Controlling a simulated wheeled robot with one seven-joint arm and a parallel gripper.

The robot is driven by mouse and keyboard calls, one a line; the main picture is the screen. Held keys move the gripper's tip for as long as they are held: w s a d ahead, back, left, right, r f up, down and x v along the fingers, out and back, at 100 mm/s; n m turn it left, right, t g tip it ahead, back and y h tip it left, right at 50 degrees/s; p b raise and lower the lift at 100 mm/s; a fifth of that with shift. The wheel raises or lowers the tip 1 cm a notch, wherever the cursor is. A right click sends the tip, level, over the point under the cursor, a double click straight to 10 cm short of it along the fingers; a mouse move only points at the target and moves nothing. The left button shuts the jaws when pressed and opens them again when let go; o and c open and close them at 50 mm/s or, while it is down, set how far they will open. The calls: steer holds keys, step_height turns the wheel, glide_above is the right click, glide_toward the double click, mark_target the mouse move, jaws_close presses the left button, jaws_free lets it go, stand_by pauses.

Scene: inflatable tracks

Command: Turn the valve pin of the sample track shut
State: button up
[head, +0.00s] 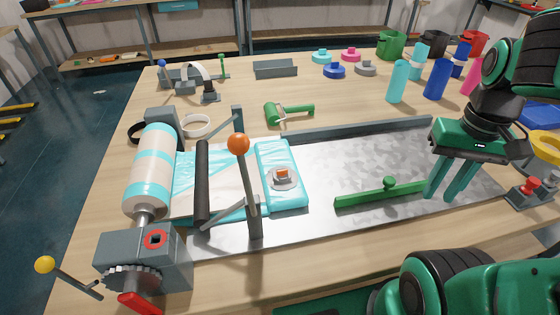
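The sample track (297,203) is a flat turquoise sheet end with a pale middle, lying on the grey metal plate. Its valve (285,184) is a pale grey disc near the sheet's right end. A small orange valve pin (282,173) sits on the disc; its exact angle is too small to tell. My gripper (443,197) is well to the right of the valve, pointing down over the plate's right part. Its two green fingers are apart with nothing between them.
A long green bar with a knob (380,194) lies between valve and gripper. An orange-knobbed lever (247,180) stands just left of the valve. A turquoise-striped roll (150,175) and crank box are further left. Bottles (397,82) stand behind. Bare plate lies behind the bar.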

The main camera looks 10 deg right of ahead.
steer(key=w+a+r+n, duration=0.2)
steer(key=w+a+n, duration=0.25)
steer(key=w, duration=0.25)
step_height(320, 180, up, 4)
steer(key=n, duration=1.9)
glide_above(282, 172)
steer(key=shift+m, duration=0.25)
steer(key=f, duration=1)
steer(key=shift+w, duration=0.25)
jaws_close()
